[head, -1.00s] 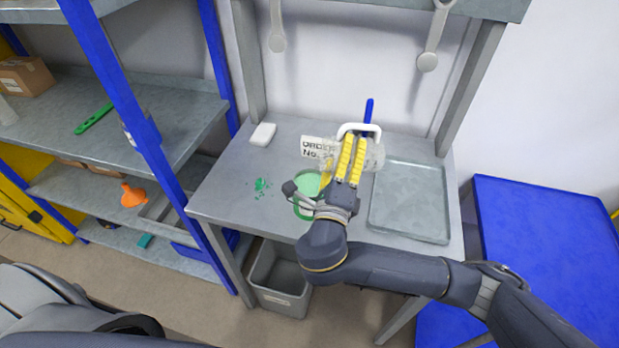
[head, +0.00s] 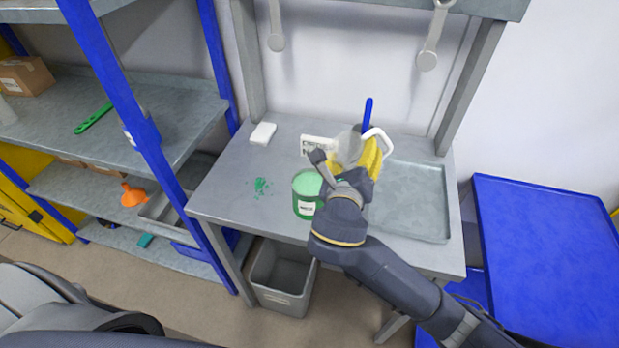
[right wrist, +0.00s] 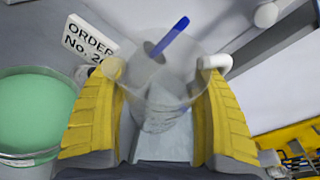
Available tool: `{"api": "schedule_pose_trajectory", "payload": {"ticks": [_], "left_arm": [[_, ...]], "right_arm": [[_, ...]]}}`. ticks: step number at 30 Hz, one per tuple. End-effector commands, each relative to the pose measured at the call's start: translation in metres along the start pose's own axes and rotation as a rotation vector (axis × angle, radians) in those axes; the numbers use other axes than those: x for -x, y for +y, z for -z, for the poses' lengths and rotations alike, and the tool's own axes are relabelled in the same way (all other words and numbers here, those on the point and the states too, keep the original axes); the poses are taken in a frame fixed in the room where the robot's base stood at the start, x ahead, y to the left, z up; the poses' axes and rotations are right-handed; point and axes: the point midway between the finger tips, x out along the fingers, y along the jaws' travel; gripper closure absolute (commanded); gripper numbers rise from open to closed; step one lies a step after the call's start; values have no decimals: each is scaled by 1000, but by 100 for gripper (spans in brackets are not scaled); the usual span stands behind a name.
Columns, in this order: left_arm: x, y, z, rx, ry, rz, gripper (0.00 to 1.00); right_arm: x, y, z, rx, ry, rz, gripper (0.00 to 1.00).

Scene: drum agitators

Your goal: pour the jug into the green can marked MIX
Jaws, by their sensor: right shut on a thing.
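The green can (head: 306,204) stands upright on the grey bench, filled near its rim with pale green liquid. Its white label is too small to read. It also shows at the left of the right wrist view (right wrist: 35,112). My right gripper (head: 356,158) is shut on the clear jug (head: 347,147), with yellow fingers on both sides of it. The jug is held just right of and behind the can, apart from it. Its white handle (head: 381,139) points right. In the right wrist view the jug (right wrist: 165,95) looks empty. My left gripper is out of view.
A white order card (head: 316,146) stands behind the can. A blue-handled tool (head: 368,112) rises behind the jug. A shallow grey tray (head: 412,203) lies right. Green spots (head: 261,186) and a white block (head: 263,133) lie left. A grey bin (head: 283,278) stands below.

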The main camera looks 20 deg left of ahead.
Motion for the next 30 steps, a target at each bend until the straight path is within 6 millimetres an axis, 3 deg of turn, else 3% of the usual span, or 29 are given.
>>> {"api": "schedule_pose_trajectory", "payload": {"ticks": [12,19,30], "left_arm": [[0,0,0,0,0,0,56],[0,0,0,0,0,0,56],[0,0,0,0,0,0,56]], "right_arm": [[-18,1,45,-267,94,-108,67],[-21,-15,39,-399,138,-163,67],[-26,-19,48,-539,188,-222,67]]}}
